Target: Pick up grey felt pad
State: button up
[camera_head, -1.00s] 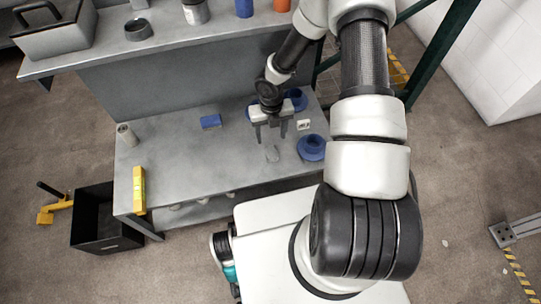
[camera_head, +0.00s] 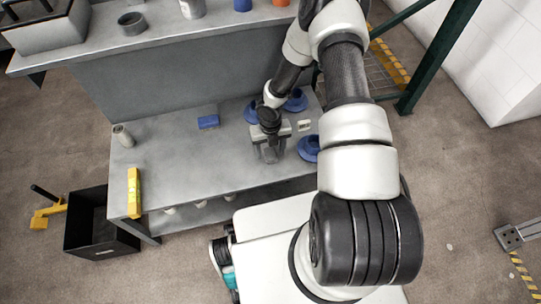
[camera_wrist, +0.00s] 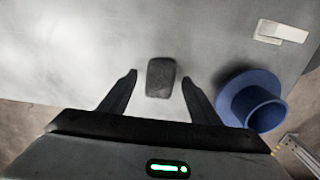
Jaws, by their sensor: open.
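The grey felt pad (camera_wrist: 161,78) is a small dark grey rounded rectangle on the grey bench in the wrist view. My gripper (camera_wrist: 160,80) is open, with one finger on each side of the pad and a gap of bare bench between each finger and the pad. In the head view my gripper (camera_head: 269,158) points down low over the bench, and the pad cannot be made out beneath it. I cannot tell the exact height of the fingertips above the bench.
A blue flanged part (camera_wrist: 253,100) stands just right of my right finger. A small white block (camera_wrist: 281,32) lies beyond it. More blue flanged parts (camera_head: 296,101) stand behind my gripper. A blue block (camera_head: 208,122) and a yellow level (camera_head: 134,193) lie left. The bench's middle left is clear.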

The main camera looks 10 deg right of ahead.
aim_at(271, 153)
jog(key=c, duration=1.1)
notch_tip(271, 153, up, 10)
jog(key=p, duration=0.3)
